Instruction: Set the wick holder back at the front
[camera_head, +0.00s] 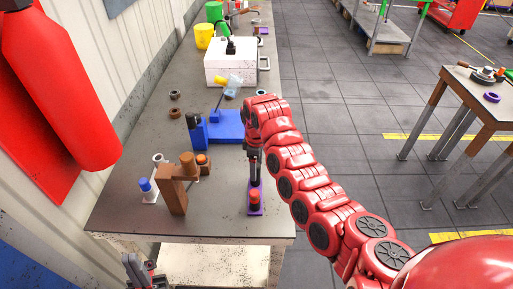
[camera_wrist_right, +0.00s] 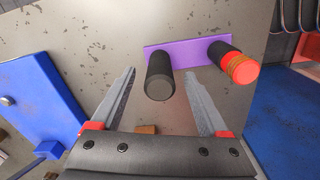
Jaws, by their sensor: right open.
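A purple plate (camera_head: 261,202) stands near the table's front right; it also shows in the right wrist view (camera_wrist_right: 190,54). It bears a bare black post (camera_wrist_right: 159,82) and a second post with red-orange rings (camera_wrist_right: 240,68). I cannot tell for certain which thing is the wick holder. My right gripper (camera_head: 255,170) is over the plate's far end. In the right wrist view my right gripper (camera_wrist_right: 161,75) is open, its fingers on either side of the bare post and apart from it. My left gripper (camera_head: 140,271) is at the front edge, its jaws unclear.
A brown wooden stand (camera_head: 174,190) and a blue-capped piece (camera_head: 147,186) are to the left. A blue base (camera_head: 222,128) with a tilted yellow-and-clear part lies behind. A white box (camera_head: 230,68) stands farther back. Dark rings (camera_head: 175,113) lie at the left.

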